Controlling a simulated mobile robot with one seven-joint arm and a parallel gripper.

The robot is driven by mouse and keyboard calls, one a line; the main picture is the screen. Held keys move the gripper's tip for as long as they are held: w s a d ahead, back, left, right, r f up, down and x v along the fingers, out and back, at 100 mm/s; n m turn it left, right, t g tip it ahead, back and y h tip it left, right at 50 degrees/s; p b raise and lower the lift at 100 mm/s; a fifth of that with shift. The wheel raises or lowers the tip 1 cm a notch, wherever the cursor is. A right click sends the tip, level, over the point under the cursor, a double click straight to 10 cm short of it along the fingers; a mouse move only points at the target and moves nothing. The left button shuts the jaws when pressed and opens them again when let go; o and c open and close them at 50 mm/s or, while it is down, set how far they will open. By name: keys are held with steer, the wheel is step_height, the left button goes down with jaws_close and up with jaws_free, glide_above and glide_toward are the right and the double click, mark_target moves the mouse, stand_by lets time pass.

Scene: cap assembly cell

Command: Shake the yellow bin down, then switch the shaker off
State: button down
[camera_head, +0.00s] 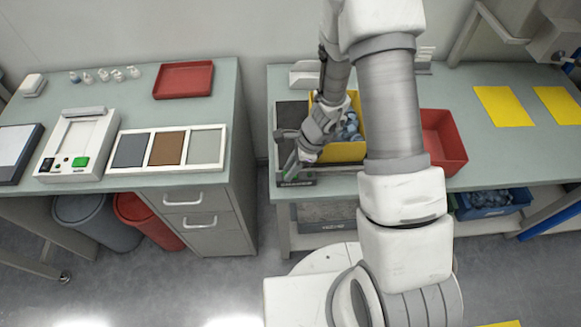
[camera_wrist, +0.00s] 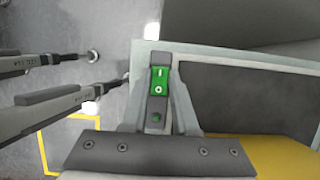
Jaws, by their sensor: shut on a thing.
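The yellow bin (camera_head: 346,152) stands on the shaker (camera_head: 283,150) on the right bench, with grey-blue parts (camera_head: 349,127) in it. In the wrist view, part of the bin (camera_wrist: 270,155) shows at the lower right beside the dark mat. The green switch (camera_wrist: 160,80), marked I and O, sits on a narrow dark housing at the shaker's front left corner. I cannot tell which side of it is pressed. My gripper (camera_head: 291,165) reaches down to this corner; in the wrist view (camera_wrist: 160,105) its fingers flank the housing and are shut on it.
A red bin (camera_head: 442,140) stands right of the yellow bin, partly behind my arm. Yellow mats (camera_head: 503,106) lie farther right. The left bench holds a three-panel tray (camera_head: 165,150), a device with a green button (camera_head: 78,145) and a red tray (camera_head: 184,79). An open gap separates the benches.

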steer(key=shift+a+r+h+p, duration=0.3)
steer(key=shift+h+p, duration=0.3)
steer(key=shift+p, duration=0.5)
steer(key=shift+h+p, duration=0.5)
steer(key=shift+p, duration=0.4)
steer(key=shift+f+p, duration=0.25)
steer(key=shift+p, duration=0.15)
steer(key=c, duration=0.7)
jaws_free()
steer(key=r+p, duration=0.1)
steer(key=r, duration=0.4)
steer(key=d+r+p, duration=0.1)
steer(key=r, duration=0.5)
steer(key=d+r+p, duration=0.1)
steer(key=r+p, duration=0.1)
steer(key=r, duration=0.4)
steer(key=shift+d+r, duration=0.1)
steer(key=shift+d, duration=0.05)
